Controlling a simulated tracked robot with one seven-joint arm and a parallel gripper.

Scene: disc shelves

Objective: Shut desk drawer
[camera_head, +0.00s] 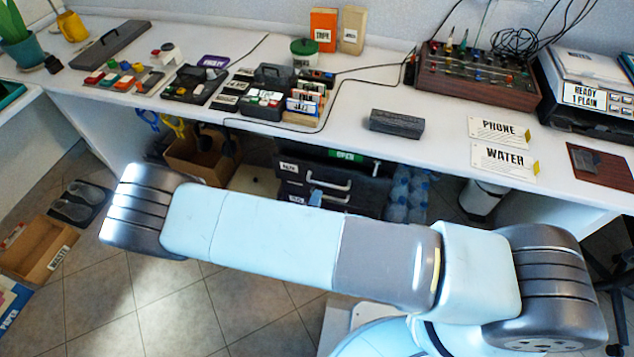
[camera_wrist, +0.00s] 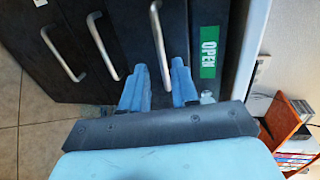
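The dark desk drawer unit (camera_head: 350,194) stands under the white desk, with silver bar handles on its fronts. In the wrist view, which is turned sideways, the drawer fronts (camera_wrist: 128,25) show several bar handles. A green OPEN label (camera_wrist: 208,52) is beside the handle nearest my gripper; it also shows in the head view (camera_head: 345,155). How far any drawer stands out is hard to tell. My gripper (camera_wrist: 160,72) is open, its two blue fingers apart, with that drawer handle (camera_wrist: 159,42) in line with the gap. Contact cannot be told. My arm hides most of my gripper in the head view.
The white desk (camera_head: 420,165) above carries a dark block (camera_head: 396,123), PHONE and WATER cards, and trays. A cardboard box (camera_head: 200,158) is left of the drawers. Water bottles (camera_head: 407,195) and a bin (camera_head: 482,199) are on the right.

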